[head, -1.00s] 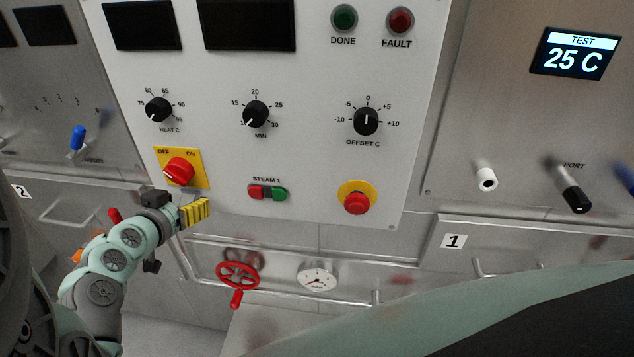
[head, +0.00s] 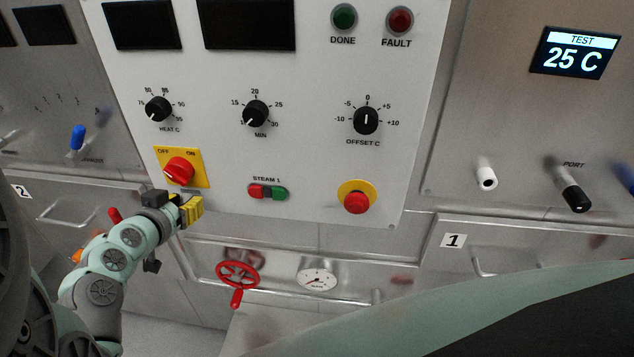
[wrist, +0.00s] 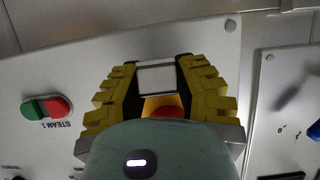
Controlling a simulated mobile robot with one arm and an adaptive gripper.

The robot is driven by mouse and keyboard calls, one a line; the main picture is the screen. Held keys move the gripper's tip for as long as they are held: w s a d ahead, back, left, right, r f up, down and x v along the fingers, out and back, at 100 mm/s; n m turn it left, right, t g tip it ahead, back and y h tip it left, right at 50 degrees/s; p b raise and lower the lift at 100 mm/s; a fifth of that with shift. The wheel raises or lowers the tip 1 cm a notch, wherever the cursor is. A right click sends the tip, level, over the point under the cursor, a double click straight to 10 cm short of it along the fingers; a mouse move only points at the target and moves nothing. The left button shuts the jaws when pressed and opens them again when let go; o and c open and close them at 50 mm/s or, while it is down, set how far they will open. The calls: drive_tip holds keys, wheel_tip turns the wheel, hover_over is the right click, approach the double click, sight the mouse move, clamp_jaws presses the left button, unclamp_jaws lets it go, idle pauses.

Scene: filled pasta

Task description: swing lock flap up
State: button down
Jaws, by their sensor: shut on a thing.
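The red OFF/ON rotary switch (head: 178,171) sits on a yellow plate (head: 197,170) at the lower left of the white control panel. Its handle is tilted. My gripper (head: 193,208), with yellow ridged fingers, is at the panel's lower edge just below this plate. In the wrist view my gripper (wrist: 158,75) has a finger on each side of a pale grey plate with a dark border, the lock flap (wrist: 157,80), and is shut on it. The red switch (wrist: 168,112) shows right beside the flap, partly hidden by my wrist. In the head view my fingers mostly hide the flap.
The STEAM 1 red and green buttons (head: 268,192) are right of my gripper, with a red push button (head: 356,202) farther right. A red handwheel (head: 237,275) and a gauge (head: 318,277) are below. Black knobs (head: 158,109) are above.

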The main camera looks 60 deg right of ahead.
drive_tip(key=shift+f+b, duration=0.1)
drive_tip(key=shift+b, duration=0.35)
drive_tip(key=shift+s+d+b, duration=0.15)
drive_tip(key=shift+d+b, duration=0.05)
drive_tip(key=shift+b, duration=0.3)
drive_tip(key=shift+g+y+b, duration=0.3)
drive_tip(key=shift+g+b, duration=0.1)
drive_tip(key=shift+b, duration=0.4)
drive_tip(key=shift+a+r+y+b, duration=0.15)
drive_tip(key=shift+r+y+b, duration=0.15)
drive_tip(key=shift+r+y, duration=0.3)
drive_tip(key=shift+y, duration=0.2)
drive_tip(key=shift+r+g+y+p, duration=0.1)
drive_tip(key=shift+g+y+p, duration=0.2)
drive_tip(key=shift+g+y, duration=0.6)
